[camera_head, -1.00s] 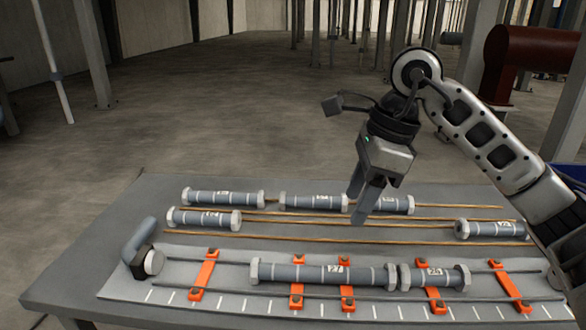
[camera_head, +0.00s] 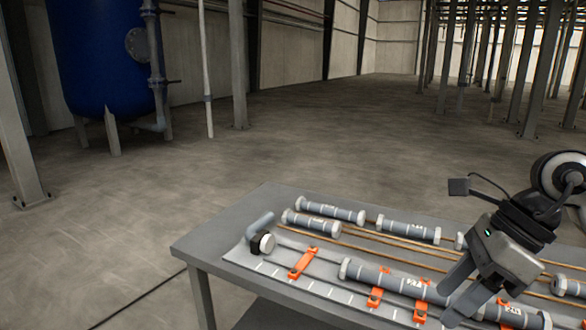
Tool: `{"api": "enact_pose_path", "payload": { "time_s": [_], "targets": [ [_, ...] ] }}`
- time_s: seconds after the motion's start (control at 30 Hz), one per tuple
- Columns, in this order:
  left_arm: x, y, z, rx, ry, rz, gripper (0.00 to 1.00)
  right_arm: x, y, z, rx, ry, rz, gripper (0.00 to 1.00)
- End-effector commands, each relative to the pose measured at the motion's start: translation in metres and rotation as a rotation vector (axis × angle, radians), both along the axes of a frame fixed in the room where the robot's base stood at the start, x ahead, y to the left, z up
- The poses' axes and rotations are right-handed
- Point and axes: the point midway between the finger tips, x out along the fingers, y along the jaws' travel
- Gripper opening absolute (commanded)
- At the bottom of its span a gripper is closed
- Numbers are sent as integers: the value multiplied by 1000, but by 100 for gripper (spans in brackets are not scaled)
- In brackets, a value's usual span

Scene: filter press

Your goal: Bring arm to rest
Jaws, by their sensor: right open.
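My right gripper (camera_head: 455,299) is at the right side of the view, with its arm coming in from the right edge. Its two grey fingers are apart and point down and left, with nothing seen between them. The fingers cover part of the labelled grey tubes on the table (camera_head: 220,240); I cannot tell how high above them they are. My left gripper is not in view.
A long grey tube (camera_head: 395,280) lies along the front tray with orange clamps (camera_head: 303,262). Shorter tubes (camera_head: 330,210) lie behind by copper rods. A grey elbow piece (camera_head: 261,226) stands at the left end. A blue tank (camera_head: 100,60) stands far left; floor is open.

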Motion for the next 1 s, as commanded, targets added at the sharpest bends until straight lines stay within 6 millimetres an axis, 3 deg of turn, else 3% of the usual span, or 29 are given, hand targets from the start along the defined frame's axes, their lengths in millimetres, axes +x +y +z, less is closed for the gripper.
{"api": "enact_pose_path", "payload": {
  "time_s": [0.23,0.4,0.47,0.57,0.67,0.7,0.83,0.87,0.9,1.0],
  "targets": [
    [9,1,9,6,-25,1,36,-20,85,-10,428,146,27,53],
    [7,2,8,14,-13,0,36,-35,150,12,963,403,-107,53],
    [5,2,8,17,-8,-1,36,-31,161,24,1202,546,-235,53],
    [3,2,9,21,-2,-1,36,-8,156,26,1574,823,-555,53],
    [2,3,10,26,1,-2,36,17,130,-13,1852,1118,-989,53],
    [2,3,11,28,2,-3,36,21,119,-41,1931,1242,-1191,53],
    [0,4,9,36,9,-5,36,3,96,-134,2013,1554,-1780,53],
    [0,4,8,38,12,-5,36,-5,94,-153,-1937,-1555,1833,53],
    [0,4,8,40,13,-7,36,-18,92,-175,-1784,-1510,1837,53],
    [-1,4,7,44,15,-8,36,-51,93,-218,-1492,-1419,1834,53]
  ]
}}
